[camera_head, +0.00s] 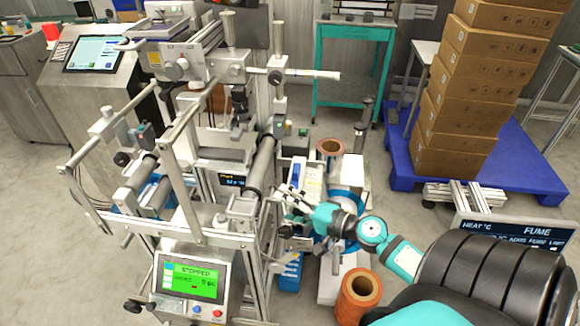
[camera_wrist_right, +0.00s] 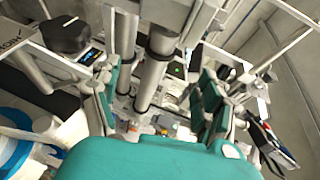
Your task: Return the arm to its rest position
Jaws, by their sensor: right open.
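My right arm (camera_head: 375,235), teal and white, comes in from the lower right of the head view. Its right gripper (camera_head: 287,200) is beside the right side of the film machine (camera_head: 205,235), close to the machine's grey rollers. In the right wrist view the gripper (camera_wrist_right: 155,95) has its two teal-padded fingers spread wide apart. Nothing is held between them; grey rollers and machine parts show beyond the gap. Whether the fingers touch the machine cannot be told. My left gripper is not in view.
A copper film reel (camera_head: 358,297) stands below my arm, and another (camera_head: 331,148) sits farther back. The machine's screen (camera_head: 190,281) reads STOPPED. Stacked cartons (camera_head: 465,120) rest on a blue pallet (camera_head: 525,160). A teal cart (camera_head: 322,85) stands behind. Open floor lies at left.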

